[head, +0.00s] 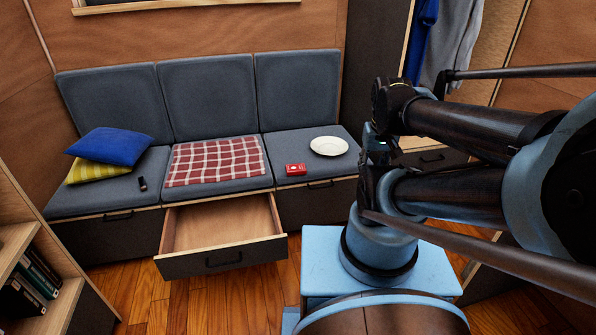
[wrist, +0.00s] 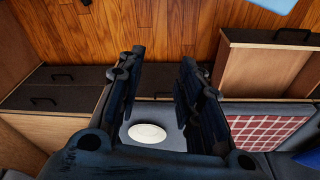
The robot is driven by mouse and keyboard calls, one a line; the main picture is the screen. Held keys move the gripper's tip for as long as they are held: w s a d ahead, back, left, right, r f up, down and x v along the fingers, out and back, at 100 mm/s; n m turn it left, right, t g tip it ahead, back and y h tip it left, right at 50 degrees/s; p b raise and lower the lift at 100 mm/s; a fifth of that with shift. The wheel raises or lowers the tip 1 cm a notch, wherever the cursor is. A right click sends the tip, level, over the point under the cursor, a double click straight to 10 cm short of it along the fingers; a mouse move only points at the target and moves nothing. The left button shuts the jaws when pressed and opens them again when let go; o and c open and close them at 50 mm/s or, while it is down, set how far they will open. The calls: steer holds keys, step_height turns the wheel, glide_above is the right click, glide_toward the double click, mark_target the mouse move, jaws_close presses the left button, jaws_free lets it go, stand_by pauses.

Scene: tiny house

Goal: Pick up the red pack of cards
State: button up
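The red pack of cards (head: 296,169) lies flat on the right-hand grey seat cushion of the bench, near its front edge. A white plate (head: 329,146) lies just to its right and farther back, apart from it; the plate also shows in the wrist view (wrist: 147,133). In the wrist view my gripper (wrist: 162,58) has its two dark fingers spread apart with nothing between them. I cannot make out the pack in the wrist view; a finger may hide it. In the head view my arm is to the right of the pack, and the fingers are hard to make out.
An open, empty drawer (head: 226,254) juts out below the middle seat. A red checked cloth (head: 216,160) covers that seat. Blue (head: 109,146) and yellow (head: 97,170) pillows and a small dark object (head: 142,184) lie on the left seat. A bookshelf (head: 63,306) stands at the left.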

steer(key=shift+o, duration=1.4)
steer(key=o, duration=0.4)
steer(key=shift+s+r, duration=0.3)
steer(key=shift+s, duration=0.05)
steer(key=o, duration=0.4)
steer(key=shift+w+r, duration=0.15)
steer(key=shift+r, duration=0.2)
steer(key=w+a+r+n, duration=0.1)
steer(key=w+r+n, duration=0.2)
steer(key=w, duration=0.3)
steer(key=w+a+r+n, duration=0.2)
steer(key=w+n, duration=0.1)
steer(key=w, duration=0.2)
steer(key=n+g, duration=0.2)
steer(key=n, duration=1.2)
glide_above(296, 168)
step_height(296, 168, down, 17)
step_height(296, 168, down, 11)
steer(key=shift+w+d+f, duration=0.1)
steer(key=shift+w+d, duration=0.05)
steer(key=shift+a+f, duration=0.2)
steer(key=shift+f, duration=2.45)
